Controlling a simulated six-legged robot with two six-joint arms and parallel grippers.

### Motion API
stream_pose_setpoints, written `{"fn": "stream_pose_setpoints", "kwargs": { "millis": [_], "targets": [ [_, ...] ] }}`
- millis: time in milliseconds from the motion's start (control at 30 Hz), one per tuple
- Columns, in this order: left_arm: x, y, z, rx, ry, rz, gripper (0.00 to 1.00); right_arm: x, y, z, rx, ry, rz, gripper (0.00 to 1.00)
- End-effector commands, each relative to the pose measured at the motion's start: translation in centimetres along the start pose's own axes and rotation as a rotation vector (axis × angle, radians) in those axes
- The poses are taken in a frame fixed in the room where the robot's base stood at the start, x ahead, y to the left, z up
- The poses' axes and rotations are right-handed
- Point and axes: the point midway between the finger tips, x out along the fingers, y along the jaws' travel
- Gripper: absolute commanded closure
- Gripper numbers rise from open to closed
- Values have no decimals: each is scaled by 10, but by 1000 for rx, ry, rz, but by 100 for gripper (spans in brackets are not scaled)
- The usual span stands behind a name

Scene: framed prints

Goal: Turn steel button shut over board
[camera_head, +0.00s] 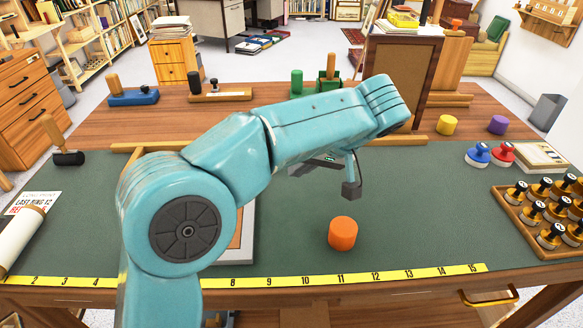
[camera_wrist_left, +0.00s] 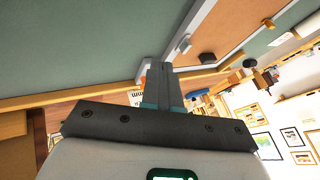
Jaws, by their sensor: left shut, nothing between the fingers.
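A picture frame with a pale grey edge (camera_head: 236,257) lies on the green mat, mostly hidden behind my left arm. In the left wrist view the brown board (camera_wrist_left: 232,28) sits inside the grey frame edge (camera_wrist_left: 199,22). A small steel-grey button (camera_wrist_left: 184,44) is on that edge, and a dark button or block (camera_wrist_left: 207,57) is beside it over the board. I cannot tell how either is turned. My left gripper (camera_wrist_left: 158,68) is shut and empty, its tips close to the frame's corner; contact is unclear.
An orange cylinder (camera_head: 342,233) stands on the green mat (camera_head: 420,215). A tray of dark-topped stamps (camera_head: 530,232) is at right, with blue (camera_head: 478,155) and red (camera_head: 502,154) handled tools behind. A yellow tape (camera_head: 380,275) runs along the front. A paper roll (camera_head: 22,240) lies at left.

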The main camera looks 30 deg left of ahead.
Motion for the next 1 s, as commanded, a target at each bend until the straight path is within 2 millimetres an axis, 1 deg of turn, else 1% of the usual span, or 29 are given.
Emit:
{"fn": "stream_pose_setpoints", "kwargs": {
  "millis": [33, 100, 333, 500, 600, 733, 1000],
  "targets": [
    [14, 1, 1, 0, -2, -3, 100, 6, 2, 0, 0, 0, 0, 57],
    [30, 1, 1, -1, -2, -3, 100, 10, 4, 0, 0, 0, 0, 57],
    [78, 2, -1, -1, -3, -3, 100, 20, 7, 0, 0, 0, 0, 57],
    [89, -21, -2, -4, -1, 0, 100, 23, 8, 0, 0, 0, 0, 57],
    [92, -28, -2, -1, -1, 1, 100, 24, 9, 0, 0, 0, 0, 57],
    [94, -33, -2, 0, 0, 1, 100, 24, 9, 0, 0, 0, 0, 57],
    [94, -33, -2, 0, 0, 1, 100, 24, 9, 0, 0, 0, 0, 57]
  ]
}}
